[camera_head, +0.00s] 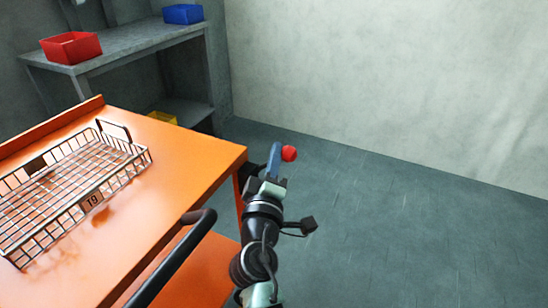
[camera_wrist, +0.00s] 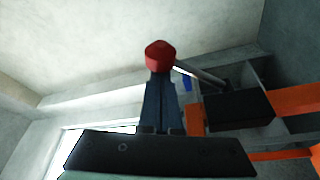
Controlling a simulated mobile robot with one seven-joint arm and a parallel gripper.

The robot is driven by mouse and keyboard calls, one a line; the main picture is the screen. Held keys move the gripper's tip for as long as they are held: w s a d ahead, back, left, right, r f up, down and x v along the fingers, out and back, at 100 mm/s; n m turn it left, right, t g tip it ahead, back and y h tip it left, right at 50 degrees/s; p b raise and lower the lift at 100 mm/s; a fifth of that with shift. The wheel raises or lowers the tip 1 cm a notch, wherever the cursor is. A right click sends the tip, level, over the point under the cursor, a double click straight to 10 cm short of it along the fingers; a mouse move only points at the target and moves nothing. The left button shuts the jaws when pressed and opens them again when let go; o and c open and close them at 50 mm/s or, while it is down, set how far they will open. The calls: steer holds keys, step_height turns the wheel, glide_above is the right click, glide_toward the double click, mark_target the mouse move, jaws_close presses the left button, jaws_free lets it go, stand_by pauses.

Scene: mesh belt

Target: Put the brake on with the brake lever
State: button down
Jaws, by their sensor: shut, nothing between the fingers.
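The brake lever shows in the wrist view as a thin grey rod (camera_wrist: 200,75) with a red knob (camera_wrist: 160,54). It runs from a black bracket (camera_wrist: 240,106) on the orange cart (camera_wrist: 295,99). In the head view the red knob (camera_head: 289,153) is just off the cart's far right corner, and the rod is mostly hidden behind my gripper. My gripper (camera_head: 276,149) has blue fingers, shut and empty. Their tips are right beside the knob; I cannot tell whether they touch it. In the wrist view the shut fingers (camera_wrist: 160,80) point at the knob.
A wire basket (camera_head: 92,202) tagged T9 lies on the orange cart top (camera_head: 190,160). A black push handle (camera_head: 172,262) runs along its near side. A grey shelf (camera_head: 140,43) with red (camera_head: 71,47) and blue bins (camera_head: 183,14) stands behind. The floor to the right is clear.

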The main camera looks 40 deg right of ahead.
steer(key=shift+s+f, duration=0.1)
steer(key=shift+f, duration=0.05)
steer(key=s+f+m+g+h+b, duration=0.1)
steer(key=f+m+b, duration=0.4)
steer(key=b, duration=0.9)
steer(key=s+d+f+m+g+h+b, duration=0.1)
steer(key=f+m+b, duration=0.4)
steer(key=b, duration=0.9)
steer(key=shift+s+d+m+h+b, duration=0.2)
steer(key=shift+s+m+h+b, duration=0.1)
steer(key=shift+s+m+h, duration=0.5)
steer(key=shift+w+f, duration=0.1)
steer(key=shift+w, duration=0.15)
steer(key=shift+f, duration=0.1)
